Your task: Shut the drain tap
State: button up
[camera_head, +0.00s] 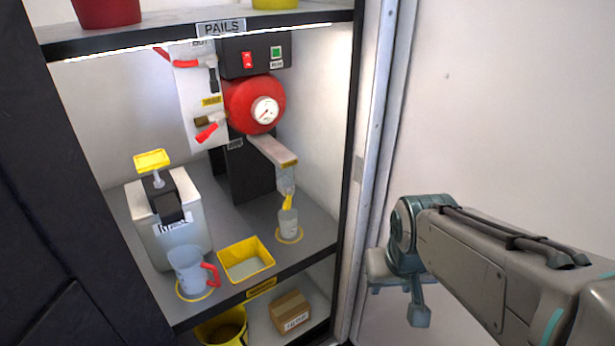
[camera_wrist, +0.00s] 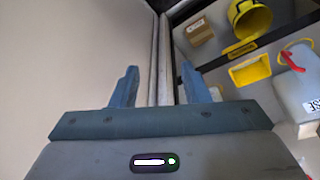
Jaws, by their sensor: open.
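Two red-handled taps sit on the white panel at the back of the cabinet. The upper tap (camera_head: 186,64) has its handle pointing left, roughly level. The lower tap (camera_head: 207,131) has its handle slanting down to the left, with a brass-coloured body beside it. Their labels are too small to read, so I cannot tell which is the drain tap. My gripper (camera_head: 397,298) is outside the cabinet, right of its door frame and well apart from both taps. In the wrist view my gripper (camera_wrist: 160,88) is open, with nothing between the fingers.
A red round unit with a gauge (camera_head: 264,109) and a spout (camera_head: 273,150) stand right of the taps. A cup (camera_head: 288,222), yellow tray (camera_head: 247,272), jug (camera_head: 188,270) and white canister (camera_head: 165,240) occupy the shelf. The door frame (camera_head: 374,150) lies between my arm and the cabinet.

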jog(key=w+a+f+n+t+b, duration=0.1)
jog(key=w+f+t+b, duration=0.5)
jog(key=w, duration=0.7)
jog(key=n+t+y+b, duration=0.2)
jog(key=t+y+b, duration=0.4)
jog(key=y+b, duration=0.4)
send_near(289, 206)
jog(key=b+x, duration=0.2)
jog(key=x, duration=1)
jog(key=shift+w+a, duration=0.15)
jog(key=shift+r, duration=0.1)
grip_shut()
